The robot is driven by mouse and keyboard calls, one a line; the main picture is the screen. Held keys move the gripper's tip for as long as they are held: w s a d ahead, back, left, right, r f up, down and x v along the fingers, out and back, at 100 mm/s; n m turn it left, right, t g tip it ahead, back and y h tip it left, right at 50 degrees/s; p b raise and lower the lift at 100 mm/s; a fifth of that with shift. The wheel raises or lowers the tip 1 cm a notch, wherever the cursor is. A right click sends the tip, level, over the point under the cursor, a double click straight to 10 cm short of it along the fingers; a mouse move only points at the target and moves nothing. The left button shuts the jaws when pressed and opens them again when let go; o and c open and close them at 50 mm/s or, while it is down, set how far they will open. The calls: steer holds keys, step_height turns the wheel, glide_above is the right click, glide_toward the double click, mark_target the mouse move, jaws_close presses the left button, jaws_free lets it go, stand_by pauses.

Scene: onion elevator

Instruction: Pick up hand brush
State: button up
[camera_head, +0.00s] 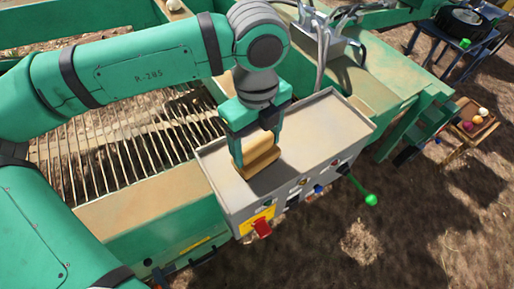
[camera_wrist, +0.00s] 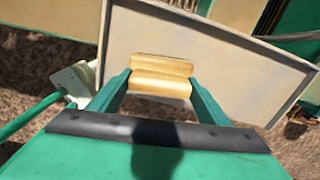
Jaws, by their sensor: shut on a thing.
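The hand brush shows as a tan, wood-coloured block (camera_head: 256,158) at the front of the grey control box's tray top. It also shows in the wrist view (camera_wrist: 160,77), between my two green fingers. My gripper (camera_head: 254,140) points down at the tray and is shut on the brush from both sides. The brush's underside is hidden, so I cannot tell whether it touches the tray.
The grey tray (camera_head: 325,130) is otherwise bare, with a raised rim. Its front panel carries a red switch (camera_head: 262,228) and a green-knobbed lever (camera_head: 369,199). Metal slats (camera_head: 100,140) lie to the left. A small crate of onions (camera_head: 475,117) stands far right.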

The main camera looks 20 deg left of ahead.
steer(key=shift+r, duration=0.15)
steer(key=shift+r, duration=0.25)
step_height(320, 180, up, 2)
steer(key=shift+w+r, duration=0.1)
steer(key=s+d+r, duration=0.3)
steer(key=s+r, duration=0.7)
steer(key=s, duration=0.4)
steer(key=shift+d, duration=0.3)
steer(key=o, duration=0.4)
steer(key=shift+c, duration=0.8)
steer(key=shift+w, duration=0.15)
